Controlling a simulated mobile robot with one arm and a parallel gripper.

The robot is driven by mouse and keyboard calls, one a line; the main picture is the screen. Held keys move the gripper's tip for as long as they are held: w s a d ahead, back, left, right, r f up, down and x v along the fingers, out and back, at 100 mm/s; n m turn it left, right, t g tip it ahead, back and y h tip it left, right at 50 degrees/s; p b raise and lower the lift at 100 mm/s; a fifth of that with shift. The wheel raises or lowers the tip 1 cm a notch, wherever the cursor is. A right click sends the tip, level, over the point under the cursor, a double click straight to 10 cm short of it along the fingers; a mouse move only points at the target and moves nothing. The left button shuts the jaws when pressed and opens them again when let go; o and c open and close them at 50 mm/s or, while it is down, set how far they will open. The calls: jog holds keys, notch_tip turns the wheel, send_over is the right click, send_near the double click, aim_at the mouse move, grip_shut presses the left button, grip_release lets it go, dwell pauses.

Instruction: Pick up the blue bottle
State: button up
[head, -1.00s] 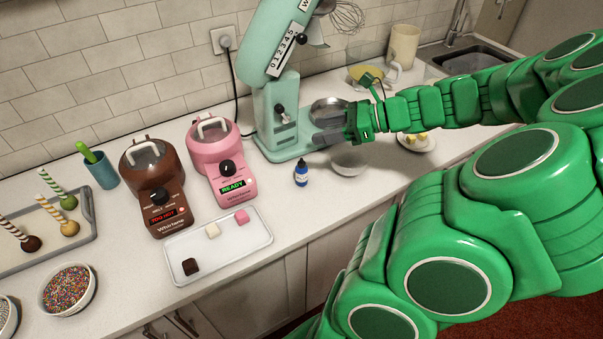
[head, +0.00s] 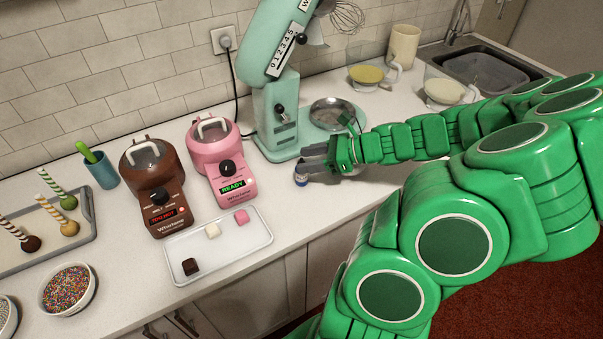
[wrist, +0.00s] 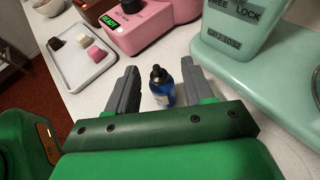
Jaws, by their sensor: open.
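The small blue bottle (wrist: 162,86) with a black cap stands upright on the white counter. In the wrist view it is between the two grey fingers of my gripper (wrist: 158,84), with a gap to the left finger; whether the right finger touches it I cannot tell. In the head view my gripper (head: 310,168) is open and low over the counter, and its fingers hide the upper part of the bottle (head: 301,181).
The mint stand mixer (head: 275,115) with its metal bowl (head: 332,113) is just behind my gripper. A pink melter (head: 216,155) and a white tray (head: 189,240) with several small cubes are to the left. The counter front is clear.

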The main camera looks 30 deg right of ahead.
jog(key=x, duration=0.4)
jog(key=shift+a+f, duration=0.1)
jog(key=shift+f, duration=0.05)
grip_shut()
